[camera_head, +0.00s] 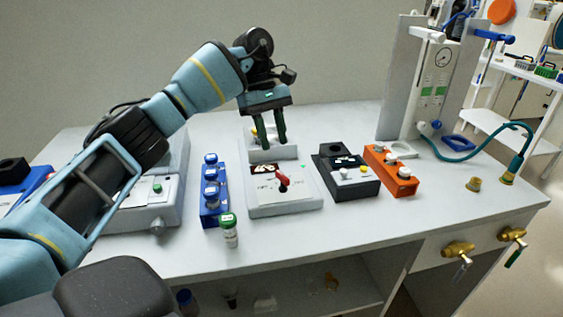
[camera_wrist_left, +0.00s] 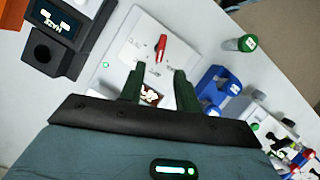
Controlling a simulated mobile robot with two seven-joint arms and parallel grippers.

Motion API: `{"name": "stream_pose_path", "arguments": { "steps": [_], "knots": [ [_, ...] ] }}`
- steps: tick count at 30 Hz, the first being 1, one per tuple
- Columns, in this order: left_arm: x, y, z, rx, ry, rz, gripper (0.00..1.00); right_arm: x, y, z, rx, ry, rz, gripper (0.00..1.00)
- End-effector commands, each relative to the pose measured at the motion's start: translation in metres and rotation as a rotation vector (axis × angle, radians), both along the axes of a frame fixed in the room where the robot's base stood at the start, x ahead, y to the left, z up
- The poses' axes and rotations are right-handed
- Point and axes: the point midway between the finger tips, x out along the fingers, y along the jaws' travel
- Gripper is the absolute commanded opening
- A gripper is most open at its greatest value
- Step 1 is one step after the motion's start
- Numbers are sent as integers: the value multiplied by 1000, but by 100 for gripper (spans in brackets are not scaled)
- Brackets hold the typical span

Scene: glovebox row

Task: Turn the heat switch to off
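The white box (camera_head: 290,200) near the middle of the bench carries a red switch lever (camera_head: 282,180) on its sloped top, with small markings I cannot read. The lever leans toward the upper left in the head view. In the left wrist view the red lever (camera_wrist_left: 161,47) stands just beyond the fingertips. My left gripper (camera_head: 269,142) is open and empty, its two dark green fingers pointing down over the back part of the box. The fingers also show apart in the left wrist view (camera_wrist_left: 158,72), not touching the lever. My right gripper is out of view.
A blue rack (camera_head: 212,205) and a green-capped vial (camera_head: 229,232) stand left of the box. A black device (camera_head: 350,184) and an orange block (camera_head: 391,171) stand close on its right. The bench front is mostly clear. Brass valves (camera_head: 458,250) stick out at the front right.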

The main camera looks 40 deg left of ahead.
Motion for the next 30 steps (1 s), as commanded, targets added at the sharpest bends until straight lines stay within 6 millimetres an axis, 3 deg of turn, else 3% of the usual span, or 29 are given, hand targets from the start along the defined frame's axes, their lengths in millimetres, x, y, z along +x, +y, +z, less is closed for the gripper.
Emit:
{"name": "stream_pose_path", "arguments": {
  "steps": [8,21,30],
  "knots": [
    [-2,-5,-13,0,2,0,33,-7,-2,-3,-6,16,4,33],
    [-9,-27,-66,-2,0,0,33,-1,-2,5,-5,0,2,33],
    [-9,-29,-72,-2,-1,1,33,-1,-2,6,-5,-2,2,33]
  ]
}}
